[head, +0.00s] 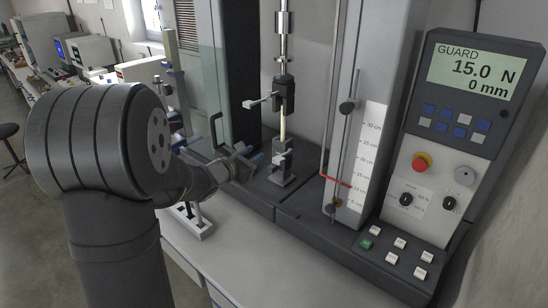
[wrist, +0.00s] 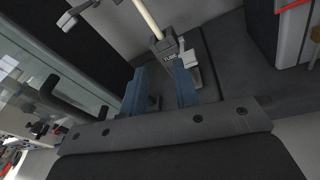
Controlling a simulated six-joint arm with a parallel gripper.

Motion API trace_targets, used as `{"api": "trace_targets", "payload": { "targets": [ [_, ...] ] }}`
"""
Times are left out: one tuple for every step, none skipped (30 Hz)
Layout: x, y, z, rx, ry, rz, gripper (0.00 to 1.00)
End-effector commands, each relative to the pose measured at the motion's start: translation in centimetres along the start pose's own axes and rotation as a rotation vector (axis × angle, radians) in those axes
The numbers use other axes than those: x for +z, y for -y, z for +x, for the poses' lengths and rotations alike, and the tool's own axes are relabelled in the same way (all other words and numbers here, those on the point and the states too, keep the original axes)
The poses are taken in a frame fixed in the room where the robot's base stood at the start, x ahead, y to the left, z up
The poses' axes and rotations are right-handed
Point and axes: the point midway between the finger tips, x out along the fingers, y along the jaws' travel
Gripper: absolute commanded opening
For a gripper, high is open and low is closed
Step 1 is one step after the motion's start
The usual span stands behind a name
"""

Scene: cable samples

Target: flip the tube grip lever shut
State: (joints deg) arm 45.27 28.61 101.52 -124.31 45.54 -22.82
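The lower grip (head: 283,165) stands on the machine's dark base, and its label reads TUBE in the wrist view (wrist: 169,56). A pale tube (head: 283,126) runs upright from it to the dark upper grip (head: 283,92). A light metal lever (head: 260,101) sticks out to the left from the upper grip; its end also shows in the wrist view (wrist: 72,18). A light metal piece (wrist: 191,68) sits beside the TUBE label; I cannot tell whether it is that grip's lever. My gripper (wrist: 160,84) is open and empty, left of the lower grip in the head view, fingers pointing towards it.
The glass guard (head: 205,90) with a black handle (head: 215,130) stands at the left, close to my gripper. A scale column (head: 362,150) and a control panel (head: 450,140) showing GUARD, 15.0 N and 0 mm stand right. The bench front (head: 290,265) is clear.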

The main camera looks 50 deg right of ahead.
Motion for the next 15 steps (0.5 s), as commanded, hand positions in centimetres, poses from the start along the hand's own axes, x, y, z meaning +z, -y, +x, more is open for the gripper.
{"api": "trace_targets", "payload": {
  "targets": [
    [0.2, 0.0, 0.0, -0.008, -0.001, 0.090, 0.18],
    [0.3, 0.0, 0.0, -0.013, -0.002, 0.150, 0.12],
    [0.5, 0.0, 0.0, -0.021, -0.003, 0.230, 0.04],
    [0.6, 0.1, 0.0, -0.027, -0.003, 0.290, 0.00],
    [0.6, 0.1, 0.0, -0.032, -0.003, 0.348, 0.00],
    [0.8, 0.1, 0.0, -0.040, -0.004, 0.428, 0.00],
    [0.8, 0.2, 0.0, -0.046, -0.003, 0.488, 0.00],
    [0.9, 0.2, 0.0, -0.051, -0.003, 0.547, 0.00],
    [1.0, 0.2, 0.0, -0.060, -0.002, 0.627, 0.00],
    [1.1, 0.2, 0.0, -0.065, 0.000, 0.686, 0.00],
    [1.2, 0.3, 0.0, -0.071, 0.001, 0.746, 0.00],
    [1.3, 0.3, 0.0, -0.078, 0.003, 0.826, 0.00],
    [1.3, 0.3, 0.0, -0.084, 0.006, 0.885, 0.00],
    [1.4, 0.3, 0.0, -0.090, 0.008, 0.946, 0.00],
    [1.5, 0.3, -0.1, -0.097, 0.011, 1.025, 0.00]
  ]
}}
